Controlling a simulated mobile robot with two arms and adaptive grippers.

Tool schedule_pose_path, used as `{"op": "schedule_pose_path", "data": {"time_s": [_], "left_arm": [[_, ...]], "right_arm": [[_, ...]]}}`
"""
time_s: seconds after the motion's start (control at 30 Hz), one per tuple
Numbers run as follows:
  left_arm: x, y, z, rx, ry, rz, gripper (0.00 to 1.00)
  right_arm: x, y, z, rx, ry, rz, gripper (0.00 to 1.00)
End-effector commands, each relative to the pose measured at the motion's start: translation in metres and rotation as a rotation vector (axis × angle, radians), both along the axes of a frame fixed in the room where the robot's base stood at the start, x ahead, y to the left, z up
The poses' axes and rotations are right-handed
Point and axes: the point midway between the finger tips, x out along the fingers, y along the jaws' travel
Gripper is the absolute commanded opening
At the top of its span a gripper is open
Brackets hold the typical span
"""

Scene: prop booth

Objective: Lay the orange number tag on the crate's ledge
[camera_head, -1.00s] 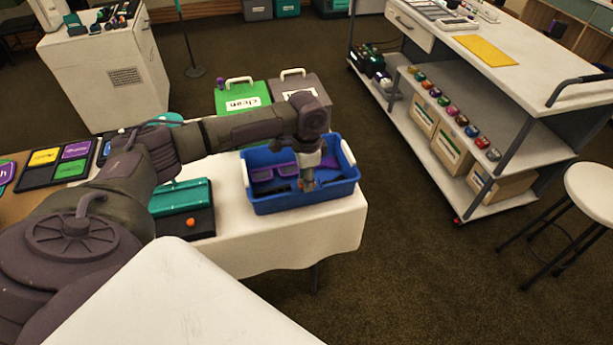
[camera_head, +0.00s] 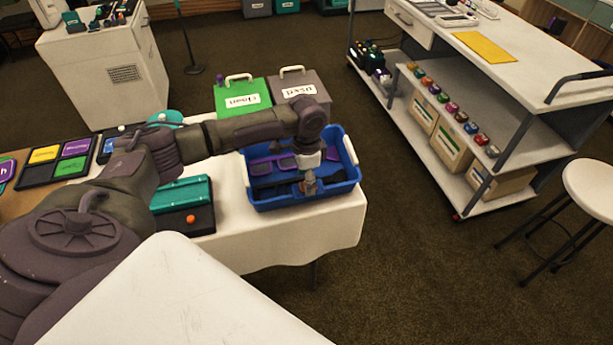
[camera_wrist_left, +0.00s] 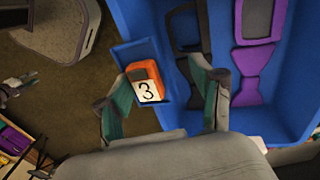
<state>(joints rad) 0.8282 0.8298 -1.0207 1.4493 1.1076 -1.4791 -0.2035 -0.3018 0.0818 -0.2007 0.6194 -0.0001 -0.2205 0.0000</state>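The orange number tag (camera_wrist_left: 144,82), with a black 3 on a white face, shows in the left wrist view. It rests on the small blue ledge (camera_wrist_left: 131,52) at the side of the blue crate (camera_wrist_left: 288,122). My left gripper (camera_wrist_left: 162,106) is open, with one finger on each side of the tag and gaps between. In the head view the left gripper (camera_head: 309,184) points down at the near side of the crate (camera_head: 277,201); the tag is not clear there. My right gripper is in neither view.
Purple and dark props (camera_wrist_left: 257,50) lie inside the crate. A teal and black box with an orange knob (camera_head: 184,221) stands left of the crate on the white-covered table (camera_head: 262,245). Green (camera_head: 236,92) and grey (camera_head: 303,83) labelled bins stand behind. A shelved cart (camera_head: 515,100) is at right.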

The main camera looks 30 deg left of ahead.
Motion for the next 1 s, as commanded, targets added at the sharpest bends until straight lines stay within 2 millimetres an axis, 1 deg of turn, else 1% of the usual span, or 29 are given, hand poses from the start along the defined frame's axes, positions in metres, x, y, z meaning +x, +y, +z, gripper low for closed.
{"op": "schedule_pose_path", "data": {"time_s": [0.03, 0.8, 0.93, 1.0], "left_arm": [[-0.002, 0.002, -0.004, 0.006, 0.004, 0.002, 0.55], [0.000, 0.002, 0.000, 0.004, 0.000, 0.003, 0.55], [0.001, 0.002, 0.007, 0.003, -0.004, 0.002, 0.55], [0.001, 0.002, 0.017, 0.003, -0.005, 0.002, 0.55]], "right_arm": [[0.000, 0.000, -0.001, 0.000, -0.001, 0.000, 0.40], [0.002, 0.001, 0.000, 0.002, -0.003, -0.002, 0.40], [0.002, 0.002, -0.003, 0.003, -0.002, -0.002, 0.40], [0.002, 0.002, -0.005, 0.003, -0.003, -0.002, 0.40]]}}
